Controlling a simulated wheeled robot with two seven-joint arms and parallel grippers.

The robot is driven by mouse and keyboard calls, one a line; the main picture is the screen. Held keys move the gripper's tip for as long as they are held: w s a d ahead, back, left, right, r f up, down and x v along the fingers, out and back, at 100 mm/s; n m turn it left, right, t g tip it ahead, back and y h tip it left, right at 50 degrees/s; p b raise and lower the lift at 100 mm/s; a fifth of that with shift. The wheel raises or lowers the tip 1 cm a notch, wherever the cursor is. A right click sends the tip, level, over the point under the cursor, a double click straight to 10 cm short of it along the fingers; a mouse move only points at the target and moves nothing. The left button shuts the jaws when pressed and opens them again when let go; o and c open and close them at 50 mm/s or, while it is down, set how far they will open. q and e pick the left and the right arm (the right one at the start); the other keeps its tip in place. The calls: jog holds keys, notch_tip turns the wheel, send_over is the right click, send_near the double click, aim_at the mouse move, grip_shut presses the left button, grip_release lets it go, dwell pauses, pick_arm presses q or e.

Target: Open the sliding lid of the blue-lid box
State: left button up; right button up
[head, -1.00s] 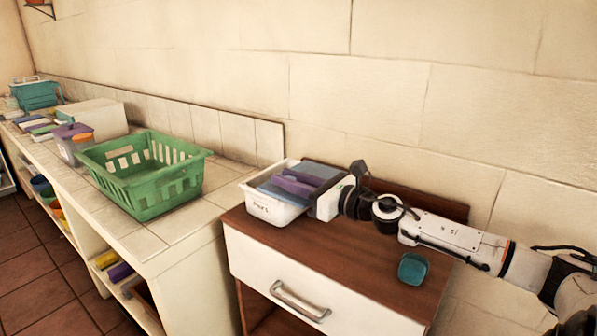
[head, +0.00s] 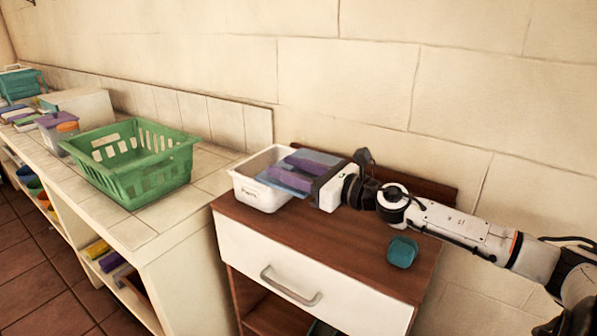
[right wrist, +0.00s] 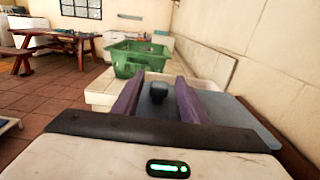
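The white box (head: 258,196) stands on the brown cabinet top, with its left part uncovered and its hollow inside showing. Its flat blue lid (head: 277,181) is slid to the right and sticks out under my right gripper (head: 306,171). In the right wrist view, the dark blue knob (right wrist: 157,92) stands up from the lid (right wrist: 240,115) between the two purple fingers of my right gripper (right wrist: 159,90). A gap shows on each side of the knob, so the gripper is open around it. My left gripper is not in view.
A teal block-like object (head: 402,251) lies on the brown cabinet top (head: 330,240) near the front right. A green basket (head: 140,165) stands on the tiled counter to the left. The wall is close behind the box. The cabinet top in front of the box is clear.

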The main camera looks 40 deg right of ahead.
jog(key=shift+s+d+f, duration=0.1)
jog(key=shift+s+f, duration=0.05)
jog(key=shift+s, duration=0.4)
jog(key=v, duration=0.9)
jog(key=shift+s, duration=0.15)
